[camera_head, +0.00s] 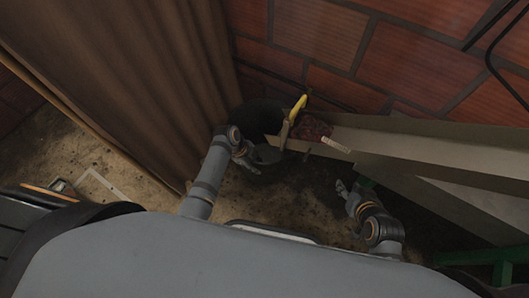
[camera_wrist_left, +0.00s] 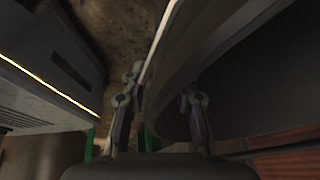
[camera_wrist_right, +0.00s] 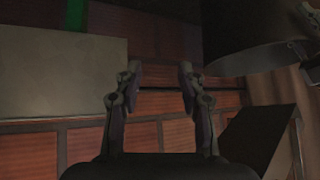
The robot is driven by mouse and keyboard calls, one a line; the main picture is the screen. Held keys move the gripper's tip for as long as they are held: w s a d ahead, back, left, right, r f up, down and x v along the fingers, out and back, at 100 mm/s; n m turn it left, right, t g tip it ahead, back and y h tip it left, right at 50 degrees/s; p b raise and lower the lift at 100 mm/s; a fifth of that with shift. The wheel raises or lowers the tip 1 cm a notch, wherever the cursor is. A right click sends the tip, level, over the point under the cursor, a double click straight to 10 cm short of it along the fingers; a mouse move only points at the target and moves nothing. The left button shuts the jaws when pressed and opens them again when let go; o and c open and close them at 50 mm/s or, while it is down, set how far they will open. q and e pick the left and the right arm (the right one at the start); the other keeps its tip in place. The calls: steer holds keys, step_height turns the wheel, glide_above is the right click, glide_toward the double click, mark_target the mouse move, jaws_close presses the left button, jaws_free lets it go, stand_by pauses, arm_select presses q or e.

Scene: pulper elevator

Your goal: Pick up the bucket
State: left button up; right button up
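The dark bucket (camera_head: 258,117) stands on the floor against the wall, below the end of the chute, partly hidden by it. In the left wrist view the bucket's curved wall and pale rim (camera_wrist_left: 160,48) fill the middle and right. My left gripper (camera_head: 245,156) is at the bucket's near side; in its wrist view its fingers (camera_wrist_left: 162,88) are spread, with the rim running between them. I cannot tell whether they touch it. My right gripper (camera_head: 344,191) is open and empty, apart from the bucket, right of it and below the chute. The bucket (camera_wrist_right: 255,42) shows at upper right in the right wrist view.
A long metal chute (camera_head: 425,146) slopes in from the right, with dark red material (camera_head: 312,128) and a yellow piece (camera_head: 298,106) at its end. A green frame (camera_head: 480,257) stands lower right. A brown curtain (camera_head: 130,75) hangs at left. Brick wall (camera_head: 320,35) closes the back.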

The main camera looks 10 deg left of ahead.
arm_select(q)
steer(key=shift+d+f, duration=0.1)
steer(key=shift+f, duration=0.1)
steer(key=shift+c, duration=0.5)
jaws_close()
